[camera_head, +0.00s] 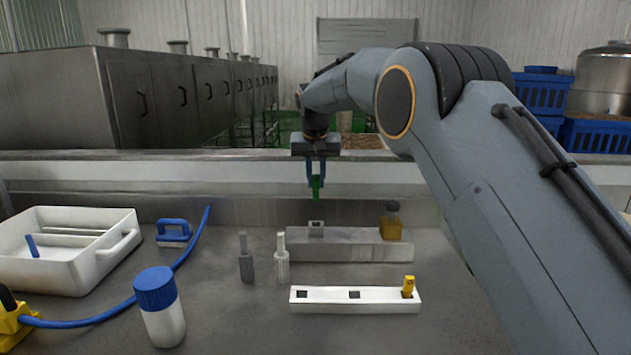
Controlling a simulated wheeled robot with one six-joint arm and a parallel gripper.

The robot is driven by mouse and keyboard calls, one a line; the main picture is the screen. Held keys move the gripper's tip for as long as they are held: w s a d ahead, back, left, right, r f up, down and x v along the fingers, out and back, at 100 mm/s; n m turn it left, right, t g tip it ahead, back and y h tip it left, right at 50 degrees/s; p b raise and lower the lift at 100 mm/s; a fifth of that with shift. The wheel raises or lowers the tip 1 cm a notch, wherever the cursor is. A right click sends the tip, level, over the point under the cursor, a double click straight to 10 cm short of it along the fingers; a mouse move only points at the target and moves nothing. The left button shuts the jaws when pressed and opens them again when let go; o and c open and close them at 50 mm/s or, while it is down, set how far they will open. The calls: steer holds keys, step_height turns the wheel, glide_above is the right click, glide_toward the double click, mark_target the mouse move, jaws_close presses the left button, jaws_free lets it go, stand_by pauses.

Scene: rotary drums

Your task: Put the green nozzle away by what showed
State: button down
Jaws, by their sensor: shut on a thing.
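My gripper (316,179) points down and is shut on the green nozzle (316,190), whose lower part hangs below the fingers. The gripper is above the grey metal block (350,248), and the nozzle is clear of it. The block carries a small square socket piece (316,228) on its left and a brass-coloured piece with a dark knob (391,228) on its right. In front lies a white rack (330,305). Dark square openings show at its left and middle, and a yellow nozzle (408,287) stands at its right end.
A dark grey fitting (245,262) and a lighter one (281,262) stand left of the block. A blue-capped bottle (161,310), blue brush (173,233), white tub (120,248) and blue hose (90,321) occupy the left. Bare counter lies in front of the rack.

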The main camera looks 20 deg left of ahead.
steer(key=shift+r+p, duration=1.75)
steer(key=shift+r, duration=0.7)
